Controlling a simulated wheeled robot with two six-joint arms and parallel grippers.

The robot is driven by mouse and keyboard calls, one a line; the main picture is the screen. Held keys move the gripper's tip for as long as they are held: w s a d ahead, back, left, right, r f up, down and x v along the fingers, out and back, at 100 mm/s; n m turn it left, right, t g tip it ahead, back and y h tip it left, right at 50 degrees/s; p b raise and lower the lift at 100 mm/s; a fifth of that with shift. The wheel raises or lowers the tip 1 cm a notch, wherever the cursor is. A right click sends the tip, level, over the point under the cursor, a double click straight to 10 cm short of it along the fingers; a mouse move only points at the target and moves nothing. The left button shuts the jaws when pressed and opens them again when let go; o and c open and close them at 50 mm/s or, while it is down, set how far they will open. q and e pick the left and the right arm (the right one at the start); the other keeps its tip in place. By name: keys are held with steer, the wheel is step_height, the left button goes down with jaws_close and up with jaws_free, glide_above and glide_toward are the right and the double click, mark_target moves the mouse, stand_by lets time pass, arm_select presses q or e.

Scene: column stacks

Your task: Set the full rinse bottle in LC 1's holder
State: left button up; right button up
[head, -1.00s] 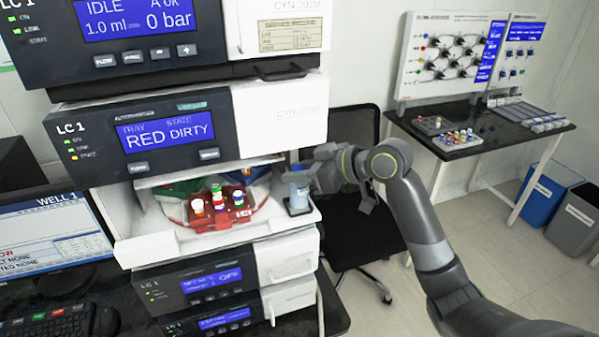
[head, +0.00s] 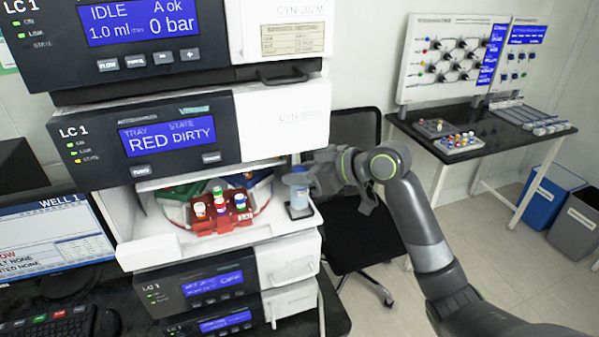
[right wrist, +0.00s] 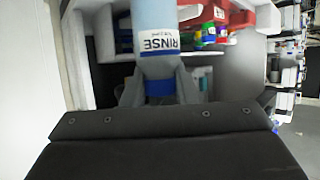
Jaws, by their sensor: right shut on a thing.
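The rinse bottle (head: 299,192) is pale blue and stands upright at the right front corner of LC 1's open tray bay. My right gripper (head: 312,172) is beside its top, coming from the right. In the right wrist view the gripper (right wrist: 160,92) is shut around the blue neck of the bottle (right wrist: 160,40), whose label reads RINSE. The dark holder (head: 299,213) shows at the bottle's foot. I cannot tell whether the bottle rests fully in it. My left gripper is not in view.
Left of the bottle, a red rack (head: 222,218) with several capped vials sits on the round tray. LC 1's display panel (head: 167,139) reads RED DIRTY and overhangs the bay. A black chair (head: 355,225) stands at the right, behind my right arm.

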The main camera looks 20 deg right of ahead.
steer(key=shift+f+b, duration=0.55)
steer(key=shift+f, duration=0.3)
stand_by(0.5)
stand_by(0.3)
steer(key=o, duration=0.9)
steer(key=shift+d, duration=0.1)
steer(key=shift+s+d+r+b, duration=0.2)
steer(key=shift+s+d+b, duration=0.1)
steer(key=shift+s+d, duration=0.1)
steer(key=b+v, duration=0.5)
steer(key=v, duration=1.1)
steer(key=shift+s+a+r, duration=0.1)
steer(key=shift+s+a, duration=0.05)
